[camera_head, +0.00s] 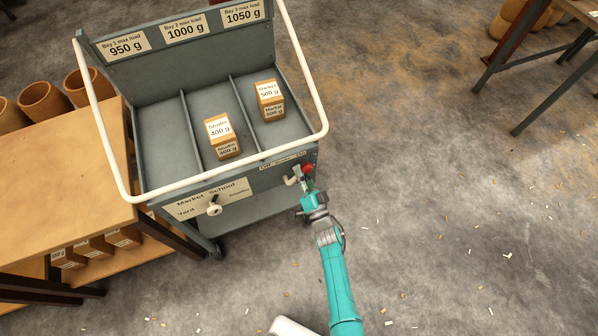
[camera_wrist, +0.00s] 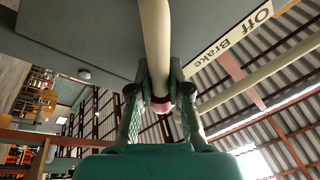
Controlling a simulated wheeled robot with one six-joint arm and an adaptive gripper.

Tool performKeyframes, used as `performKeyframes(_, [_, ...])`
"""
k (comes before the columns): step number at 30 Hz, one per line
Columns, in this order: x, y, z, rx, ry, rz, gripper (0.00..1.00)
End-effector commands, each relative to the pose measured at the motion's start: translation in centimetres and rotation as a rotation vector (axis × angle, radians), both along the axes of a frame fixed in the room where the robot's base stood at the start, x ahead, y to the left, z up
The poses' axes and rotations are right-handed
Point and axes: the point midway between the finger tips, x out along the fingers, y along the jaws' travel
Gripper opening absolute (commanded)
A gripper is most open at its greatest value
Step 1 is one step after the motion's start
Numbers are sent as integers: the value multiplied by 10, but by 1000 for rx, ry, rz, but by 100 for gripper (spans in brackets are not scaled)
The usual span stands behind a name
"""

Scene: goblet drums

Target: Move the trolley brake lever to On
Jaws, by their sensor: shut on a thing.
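The trolley (camera_head: 215,190) is grey with a cream push rail. On its front right, a brake lever with a red knob (camera_head: 307,168) sits just below the right end of a small label plate (camera_head: 283,161) marked Off, Brake, On. My gripper (camera_head: 307,187) is at the lever, shut on the red knob. In the wrist view, a bit of red knob (camera_wrist: 161,105) shows between the fingers of my gripper (camera_wrist: 160,95). The label plate there (camera_wrist: 228,43) reads Off and Brake; its On end is not visible. The lever's exact setting is hard to tell.
Boxes marked 400 g (camera_head: 221,136) and 500 g (camera_head: 270,99) stand in the trolley's middle and right bays. A white knob (camera_head: 214,209) sits on a front plate. A wooden bench (camera_head: 60,200) stands left.

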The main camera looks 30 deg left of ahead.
Motion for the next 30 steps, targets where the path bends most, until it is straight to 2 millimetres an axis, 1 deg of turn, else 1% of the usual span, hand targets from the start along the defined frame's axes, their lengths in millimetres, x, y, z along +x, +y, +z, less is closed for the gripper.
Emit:
performKeyframes(1, [7,0,9,21,-1,-5,0])
performKeyframes(19, [9,-2,7,46,28,-8,0])
performKeyframes(20, [9,-2,7,45,29,-8,22])
performKeyframes(21, [9,-2,7,45,29,-8,32])
performKeyframes(23, [9,-2,7,45,29,-8,47])
performKeyframes(30, [9,-3,7,47,26,-7,48])
